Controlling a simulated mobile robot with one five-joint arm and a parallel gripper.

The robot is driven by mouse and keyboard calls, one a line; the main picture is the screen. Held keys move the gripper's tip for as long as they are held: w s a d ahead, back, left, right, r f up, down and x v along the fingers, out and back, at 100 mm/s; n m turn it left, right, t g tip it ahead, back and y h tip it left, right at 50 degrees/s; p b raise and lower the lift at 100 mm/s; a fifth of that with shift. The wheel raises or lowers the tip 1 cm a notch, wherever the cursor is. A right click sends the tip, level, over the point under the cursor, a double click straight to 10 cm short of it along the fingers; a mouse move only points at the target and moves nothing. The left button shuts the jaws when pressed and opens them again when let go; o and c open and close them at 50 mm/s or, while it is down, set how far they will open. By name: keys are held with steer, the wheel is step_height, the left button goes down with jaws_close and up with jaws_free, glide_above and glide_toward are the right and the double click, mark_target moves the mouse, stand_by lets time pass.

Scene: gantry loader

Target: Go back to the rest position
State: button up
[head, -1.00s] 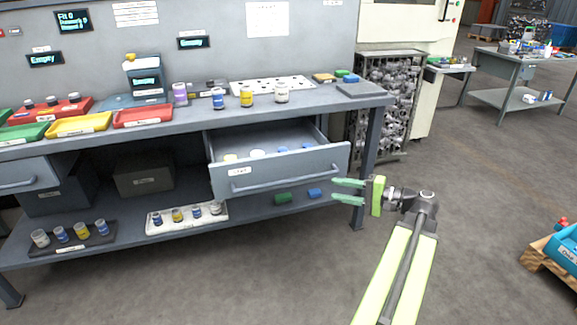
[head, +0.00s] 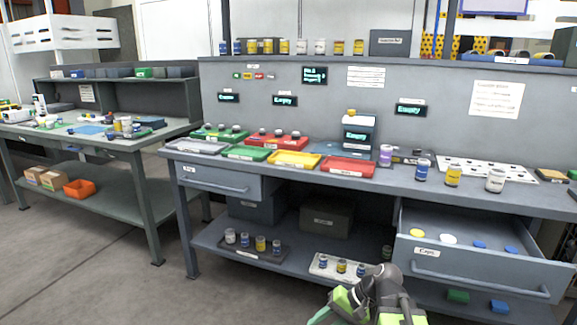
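My gripper (head: 319,316) is at the bottom edge of the head view, in front of the bench's lower shelf. Only one teal finger shows at the frame edge and the rest is cut off, so its opening is not clear. No thing is seen in it. My wrist (head: 378,290) overlaps the area just left of the open drawer (head: 480,275). The drawer holds yellow, white and blue round lids.
The grey workbench (head: 555,205) carries red, green and yellow trays and several jars. Its lower shelf (head: 210,236) holds bins and jar trays. A second bench (head: 150,190) with an orange bin (head: 80,188) stands left. The floor (head: 90,270) at front left is clear.

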step_height(320, 180, down, 4)
steer(key=s+a+n+g+h, duration=0.1)
steer(key=s+a+n+h, duration=0.1)
steer(key=h, duration=0.1)
steer(key=d+f+h, duration=0.2)
steer(key=d+h, duration=0.3)
steer(key=d, duration=0.4)
step_height(320, 180, up, 31)
steer(key=p, duration=3)
steer(key=shift+w+n, duration=0.25)
steer(key=shift+n, duration=0.05)
steer(key=shift+a+f, duration=0.1)
steer(key=shift+a, duration=0.15)
